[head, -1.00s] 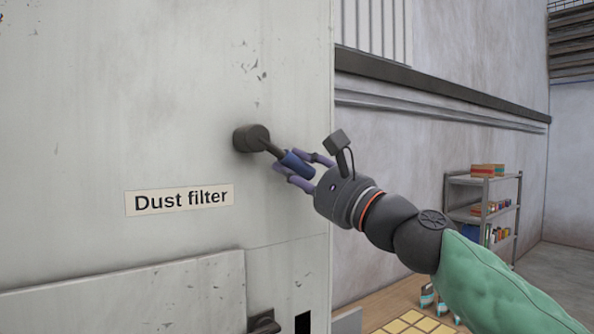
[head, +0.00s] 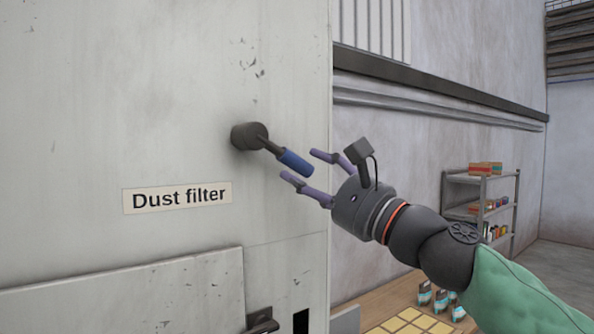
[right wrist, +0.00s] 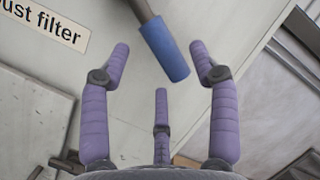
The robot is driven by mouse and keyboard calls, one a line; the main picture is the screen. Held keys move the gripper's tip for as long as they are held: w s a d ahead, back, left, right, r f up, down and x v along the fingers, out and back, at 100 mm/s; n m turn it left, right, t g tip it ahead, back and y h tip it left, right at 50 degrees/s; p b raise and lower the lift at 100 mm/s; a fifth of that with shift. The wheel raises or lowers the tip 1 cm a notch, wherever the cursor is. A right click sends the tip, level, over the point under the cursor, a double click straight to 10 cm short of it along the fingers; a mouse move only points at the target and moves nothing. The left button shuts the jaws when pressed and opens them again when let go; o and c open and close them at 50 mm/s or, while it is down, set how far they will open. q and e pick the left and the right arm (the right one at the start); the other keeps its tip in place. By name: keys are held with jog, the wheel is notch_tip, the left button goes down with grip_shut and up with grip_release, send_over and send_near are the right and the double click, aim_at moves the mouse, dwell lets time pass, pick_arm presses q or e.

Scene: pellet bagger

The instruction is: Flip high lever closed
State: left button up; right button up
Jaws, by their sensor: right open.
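The high lever is a dark pivot knob with a short rod and a blue grip (head: 294,161), on the pale cabinet wall above the "Dust filter" label (head: 178,197). Its grip points right and downward. My right gripper (head: 302,165) is open, with its purple fingers a little to the right of the grip's end. In the right wrist view the blue grip (right wrist: 166,51) shows ahead of the open fingers (right wrist: 160,68), with nothing held between them. My left gripper is not in view.
A second dark handle (head: 262,322) sits low on the cabinet (head: 80,100). A shelf with boxes (head: 480,208) stands at the back right. Open space lies right of the cabinet edge.

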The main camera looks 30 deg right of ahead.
jog(key=v, duration=0.8)
dwell(0.5)
